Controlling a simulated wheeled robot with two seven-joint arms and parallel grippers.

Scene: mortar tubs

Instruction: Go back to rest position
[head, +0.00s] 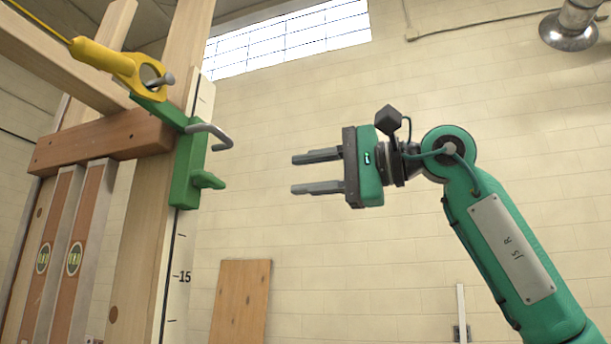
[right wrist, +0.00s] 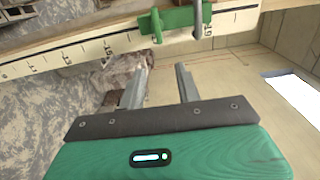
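My right gripper (head: 318,172) is in the middle of the head view, with its arm coming in from the lower right. Its two fingers are apart with nothing between them, and they point left. In the right wrist view the fingers (right wrist: 160,86) are also spread and empty. A green bracket (head: 189,165) with a grey metal hook (head: 212,134) is fixed on the wooden post, left of the gripper and clear of its fingertips. The bracket also shows at the top of the right wrist view (right wrist: 176,20). My left gripper is not in either view.
A yellow tool (head: 103,60) with a cord sits at the top of the wooden post (head: 143,225). Two spirit levels (head: 72,258) hang from a wooden rail (head: 100,142). A measuring scale (head: 178,275) runs along the post. A board (head: 240,300) leans against the block wall. Space around the right gripper is free.

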